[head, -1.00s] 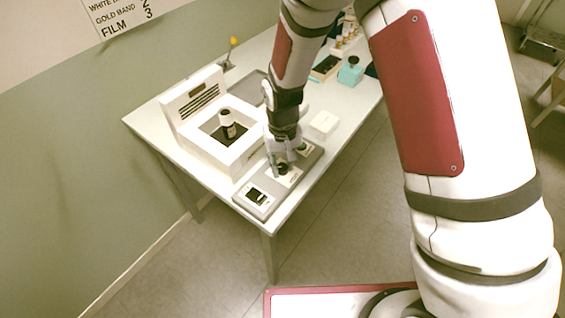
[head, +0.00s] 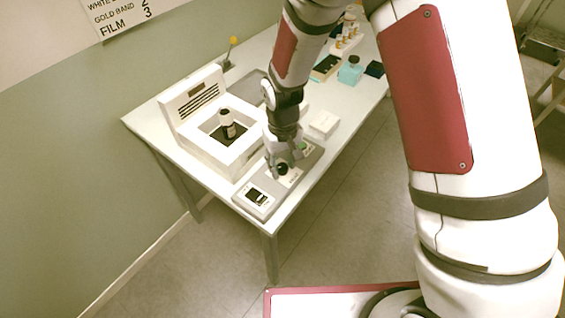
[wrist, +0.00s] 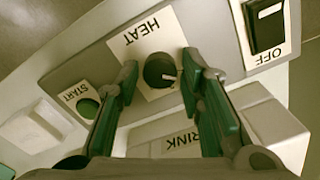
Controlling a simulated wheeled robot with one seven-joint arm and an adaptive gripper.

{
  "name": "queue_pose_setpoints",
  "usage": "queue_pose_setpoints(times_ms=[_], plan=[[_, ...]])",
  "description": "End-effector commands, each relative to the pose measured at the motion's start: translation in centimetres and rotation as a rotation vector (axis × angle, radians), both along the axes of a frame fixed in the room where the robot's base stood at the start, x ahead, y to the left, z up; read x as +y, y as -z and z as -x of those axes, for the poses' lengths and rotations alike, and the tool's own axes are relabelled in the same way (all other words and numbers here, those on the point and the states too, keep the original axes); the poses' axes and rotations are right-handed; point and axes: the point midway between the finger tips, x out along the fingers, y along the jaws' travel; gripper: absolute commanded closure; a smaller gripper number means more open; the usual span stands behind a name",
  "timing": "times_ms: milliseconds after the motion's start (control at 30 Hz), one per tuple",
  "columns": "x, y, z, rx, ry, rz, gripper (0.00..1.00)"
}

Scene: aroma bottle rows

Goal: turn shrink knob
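The round black knob (wrist: 160,70) sits on a white plate marked HEAT, on the grey control panel (wrist: 70,70). It also shows in the head view (head: 282,169). My gripper (wrist: 160,72) is open in the wrist view, with one green-padded finger on each side of the knob. A narrow gap shows between each finger and the knob. A light pointer mark on the knob faces the right finger. In the head view my gripper (head: 284,160) is over the panel, at the knob. A label ending in RINK (wrist: 185,143) is partly hidden by my right finger.
A green START button (wrist: 88,107) is left of the knob, and a black OFF switch (wrist: 266,25) is to the right. The white machine (head: 215,150) behind the panel holds a dark bottle (head: 227,123). A white box (head: 324,124) stands close to the panel.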

Motion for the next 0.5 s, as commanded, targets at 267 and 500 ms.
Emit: queue_pose_setpoints(times_ms=[267,500], plan=[[0.0,0.0,0.0,0.001,0.001,0.000,0.54],[0.0,-1.8,-0.1,-0.003,0.002,-0.001,0.54]])
